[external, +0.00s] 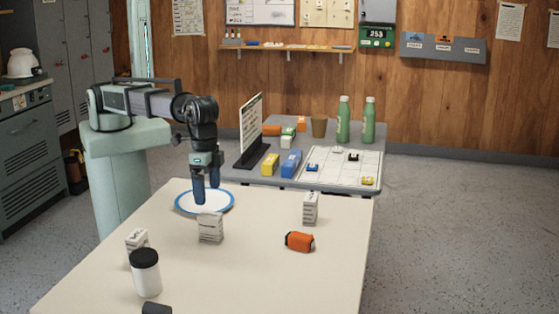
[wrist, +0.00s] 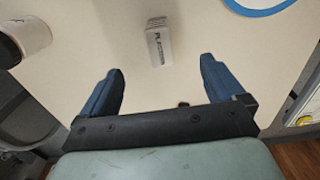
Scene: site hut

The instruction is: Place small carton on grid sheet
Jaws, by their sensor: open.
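Several small white cartons with dark print stand on the cream table: a front-middle one (external: 210,229), a right one (external: 310,208) and a left one (external: 137,240) partly behind a jar. The grid sheet (external: 338,173) lies on the grey table behind, with a few small toy-like items on it.
A blue-rimmed plate (external: 188,207), a black-lidded white jar (external: 146,275) and an orange object (external: 299,241) stand on the cream table. Green bottles (external: 343,122), yellow and blue boxes (external: 270,164) and an upright board (external: 250,132) are near the grid sheet.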

